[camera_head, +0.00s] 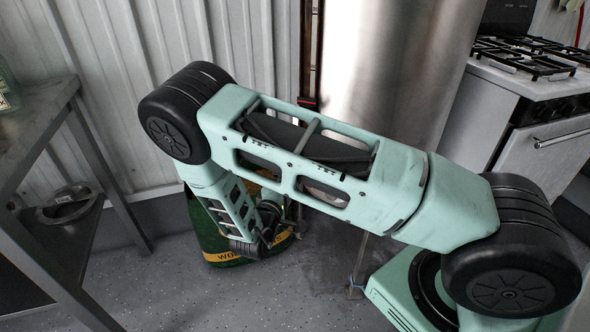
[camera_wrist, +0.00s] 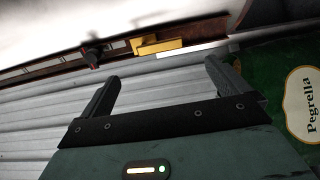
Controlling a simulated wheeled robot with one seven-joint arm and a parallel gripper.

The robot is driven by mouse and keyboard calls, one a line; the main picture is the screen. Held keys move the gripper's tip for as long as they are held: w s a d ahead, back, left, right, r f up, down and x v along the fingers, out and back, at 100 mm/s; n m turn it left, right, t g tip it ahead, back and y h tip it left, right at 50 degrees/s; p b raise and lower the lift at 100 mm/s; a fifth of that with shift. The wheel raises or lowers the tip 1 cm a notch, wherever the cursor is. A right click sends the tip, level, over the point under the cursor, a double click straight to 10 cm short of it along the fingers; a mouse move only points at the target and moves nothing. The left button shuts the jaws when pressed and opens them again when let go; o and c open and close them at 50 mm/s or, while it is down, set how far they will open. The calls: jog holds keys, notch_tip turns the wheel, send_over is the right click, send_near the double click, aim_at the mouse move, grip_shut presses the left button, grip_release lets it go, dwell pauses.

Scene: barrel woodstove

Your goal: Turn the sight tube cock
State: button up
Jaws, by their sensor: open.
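In the wrist view, the sight tube (camera_wrist: 40,68) runs in a dark brown frame across the top, beside the bright metal tank (camera_wrist: 60,25). A yellow brass piece (camera_wrist: 158,45), which looks like the cock, sits at the tube's right end. My gripper (camera_wrist: 162,72) is open and empty; the brass piece lies beyond its fingertips, apart from them. In the head view, the sight tube (camera_head: 307,50) stands upright along the left side of the steel tank (camera_head: 385,70). My arm hides the cock there, and my gripper is low down, partly hidden.
A small black and red part (camera_wrist: 91,53) sits on the tube frame. A green container (camera_wrist: 290,85) with a cream label is close on the right in the wrist view. In the head view, a metal shelf (camera_head: 40,140) stands left and a stove (camera_head: 545,125) right.

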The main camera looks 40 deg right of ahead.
jog(key=v, duration=0.5)
jog(key=shift+s+a, duration=0.1)
jog(key=shift+s, duration=0.05)
